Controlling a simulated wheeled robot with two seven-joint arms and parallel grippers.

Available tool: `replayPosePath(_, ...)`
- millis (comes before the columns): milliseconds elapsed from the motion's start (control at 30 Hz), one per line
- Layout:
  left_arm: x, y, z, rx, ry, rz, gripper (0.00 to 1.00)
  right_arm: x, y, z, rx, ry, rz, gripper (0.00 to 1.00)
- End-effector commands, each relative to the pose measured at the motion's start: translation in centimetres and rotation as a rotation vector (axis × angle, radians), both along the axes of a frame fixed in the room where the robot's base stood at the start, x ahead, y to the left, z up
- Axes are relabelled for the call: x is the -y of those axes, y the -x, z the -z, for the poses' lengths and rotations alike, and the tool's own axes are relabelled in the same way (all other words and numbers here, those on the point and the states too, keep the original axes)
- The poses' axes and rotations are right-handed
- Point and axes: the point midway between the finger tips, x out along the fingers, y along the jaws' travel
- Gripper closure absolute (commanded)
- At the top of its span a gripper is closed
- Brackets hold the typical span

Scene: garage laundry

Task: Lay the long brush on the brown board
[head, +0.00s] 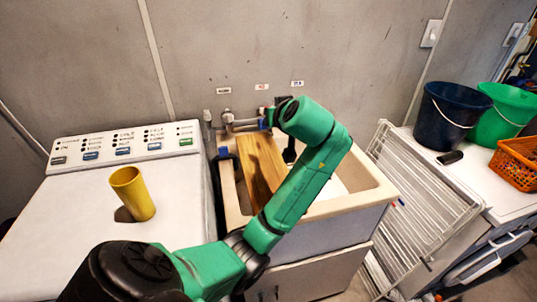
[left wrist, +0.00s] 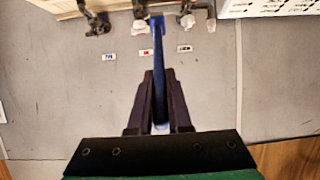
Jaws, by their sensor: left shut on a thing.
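The brown board (head: 258,170) lies lengthwise across the left part of the sink. My left arm reaches over the sink, and its gripper (head: 271,116) is near the wall taps, beyond the board's far end. In the left wrist view the gripper (left wrist: 159,88) is shut on a long, narrow blue thing (left wrist: 158,55), which looks like the long brush's handle. It sticks out past the fingertips towards the taps. A bit of blue (head: 264,124) shows by the gripper in the head view. The brush's bristles cannot be made out. My right gripper is not in view.
The sink (head: 372,194) has taps (head: 240,121) on the wall behind it. A yellow cup (head: 133,194) stands on the washing machine (head: 62,228) at left. At right are a white drying rack (head: 420,190), two buckets (head: 452,115) and an orange basket (head: 515,163).

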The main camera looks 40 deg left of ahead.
Motion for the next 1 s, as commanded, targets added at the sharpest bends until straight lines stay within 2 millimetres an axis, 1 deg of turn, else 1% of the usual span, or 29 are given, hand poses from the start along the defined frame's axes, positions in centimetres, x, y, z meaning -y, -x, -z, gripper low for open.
replayPosePath(33,-0.1,0.1,1.7,-0.010,-0.003,-0.001,1.00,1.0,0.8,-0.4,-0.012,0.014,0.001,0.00)
replayPosePath(100,-0.1,0.1,4.0,-0.009,-0.004,0.000,1.00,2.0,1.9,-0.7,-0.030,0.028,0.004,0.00)
replayPosePath(200,-0.1,0.1,7.2,-0.008,-0.004,0.001,1.00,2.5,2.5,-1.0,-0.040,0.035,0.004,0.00)
replayPosePath(267,-0.1,0.1,8.6,-0.004,-0.003,0.001,1.00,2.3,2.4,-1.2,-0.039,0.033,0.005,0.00)
replayPosePath(367,-0.1,0.0,10.2,-0.001,-0.002,0.000,1.00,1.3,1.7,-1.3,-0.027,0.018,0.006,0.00)
replayPosePath(500,0.0,0.0,12.8,-0.003,-0.002,0.001,1.00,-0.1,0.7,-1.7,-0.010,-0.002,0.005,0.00)
replayPosePath(600,-0.1,0.0,13.9,0.000,-0.002,0.000,1.00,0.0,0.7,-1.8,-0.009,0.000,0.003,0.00)
replayPosePath(800,0.0,0.0,14.0,0.003,0.000,0.000,1.00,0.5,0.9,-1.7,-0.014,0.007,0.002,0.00)
replayPosePath(900,0.0,-0.1,14.4,0.003,0.000,0.001,1.00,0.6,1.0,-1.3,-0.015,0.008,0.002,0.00)
replayPosePath(933,0.0,-0.1,14.4,0.003,-0.001,0.001,0.79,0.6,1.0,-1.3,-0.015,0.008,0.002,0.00)
replayPosePath(967,0.0,-0.1,14.2,0.003,-0.001,0.001,0.68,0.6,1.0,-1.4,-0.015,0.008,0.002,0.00)
replayPosePath(1000,0.0,-0.1,14.2,0.003,-0.001,0.001,0.53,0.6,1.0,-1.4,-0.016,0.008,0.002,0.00)
